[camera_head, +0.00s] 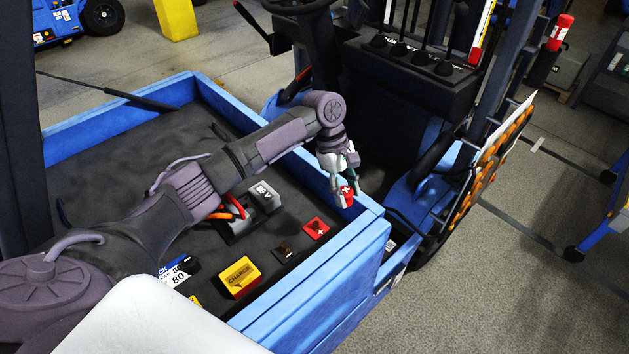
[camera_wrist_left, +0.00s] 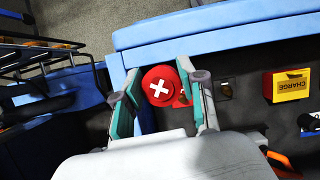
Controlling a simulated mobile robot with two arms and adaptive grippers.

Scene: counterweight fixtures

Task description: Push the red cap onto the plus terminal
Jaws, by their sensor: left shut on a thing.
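My left gripper (camera_head: 343,183) is shut on a red cap (camera_head: 346,197) with a white plus on it. In the wrist view the cap (camera_wrist_left: 159,86) sits between the two fingers of this gripper (camera_wrist_left: 159,90). A red plate with a white plus (camera_head: 316,228) lies on the dark battery top, and it marks the plus side. In the head view the cap hangs above and to the right of this plate, apart from it. In the wrist view the cap partly covers the red plate (camera_wrist_left: 185,82). My right gripper is not in view.
A dark plate with a small terminal (camera_head: 283,252) lies left of the red plate. The blue truck wall (camera_head: 350,262) borders the right side.

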